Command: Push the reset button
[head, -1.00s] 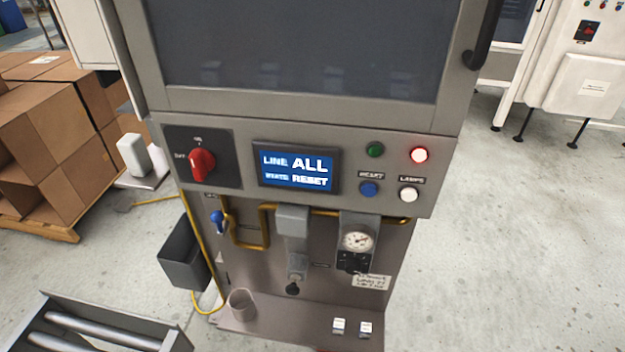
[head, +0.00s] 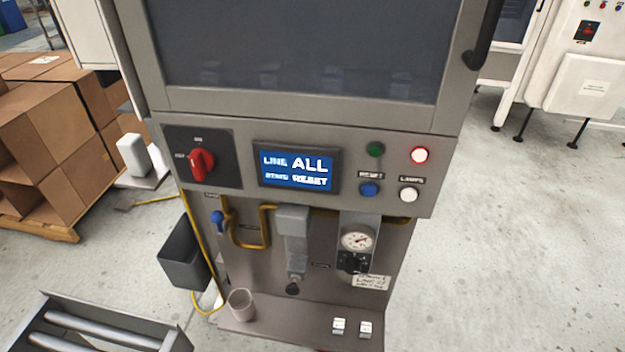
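The machine's grey control panel (head: 225,196) faces me in the head view. A blue button (head: 369,189) sits right of the screen, just under a small label (head: 371,175) that seems to read RESET. A green button or lamp (head: 375,149) is above that label and looks unlit. The screen (head: 296,169) shows LINE ALL and a second line ending in RESET. Neither of my grippers is in view, and nothing touches the blue button.
A red lamp (head: 420,155) glows above a white one (head: 408,195). A red rotary switch (head: 202,164) is at the panel's left. A gauge (head: 356,240) and yellow pipes (head: 246,240) lie below. Cardboard boxes (head: 50,135) stand left. The floor right of the machine is clear.

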